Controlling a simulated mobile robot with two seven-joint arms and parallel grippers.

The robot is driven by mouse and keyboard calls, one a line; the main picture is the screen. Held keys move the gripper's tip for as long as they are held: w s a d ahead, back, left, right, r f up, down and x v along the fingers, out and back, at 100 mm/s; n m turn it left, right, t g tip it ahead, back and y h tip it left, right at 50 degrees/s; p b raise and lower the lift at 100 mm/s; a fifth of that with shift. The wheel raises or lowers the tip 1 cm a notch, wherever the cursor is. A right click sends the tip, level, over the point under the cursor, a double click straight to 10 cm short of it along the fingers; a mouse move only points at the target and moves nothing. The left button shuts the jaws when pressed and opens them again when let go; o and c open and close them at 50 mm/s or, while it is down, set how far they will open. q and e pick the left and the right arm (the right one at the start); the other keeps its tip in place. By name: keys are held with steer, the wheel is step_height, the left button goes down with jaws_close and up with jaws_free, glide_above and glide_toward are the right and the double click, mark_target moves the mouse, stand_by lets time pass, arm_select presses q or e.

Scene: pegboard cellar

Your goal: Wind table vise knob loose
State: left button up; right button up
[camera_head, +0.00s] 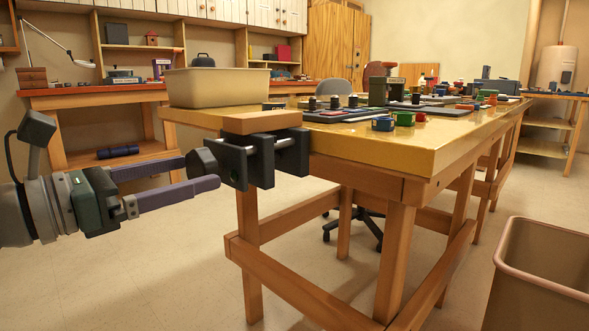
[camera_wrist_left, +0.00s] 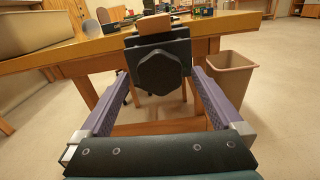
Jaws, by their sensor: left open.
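The black table vise (camera_head: 252,158) is clamped at the near left corner of the wooden table (camera_head: 345,150), with a wooden block (camera_head: 260,122) on top of it. Its dark knob (camera_head: 203,163) faces my left gripper. In the left wrist view the knob (camera_wrist_left: 160,73) is a dark many-sided disc in front of the vise body. My left gripper (camera_head: 203,174) is open, its two purple fingers pointing at the vise. In the wrist view its fingers (camera_wrist_left: 161,96) stand either side of the knob, clear of it. My right gripper is not in view.
A beige bin (camera_head: 218,88) stands on the table just behind the vise. A tan waste bin (camera_head: 545,275) stands on the floor at right. The floor left of the table is clear.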

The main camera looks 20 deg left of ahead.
arm_select(q)
steer(key=shift+x, duration=1.1)
steer(key=c, duration=1.4)
steer(key=shift+o, duration=0.2)
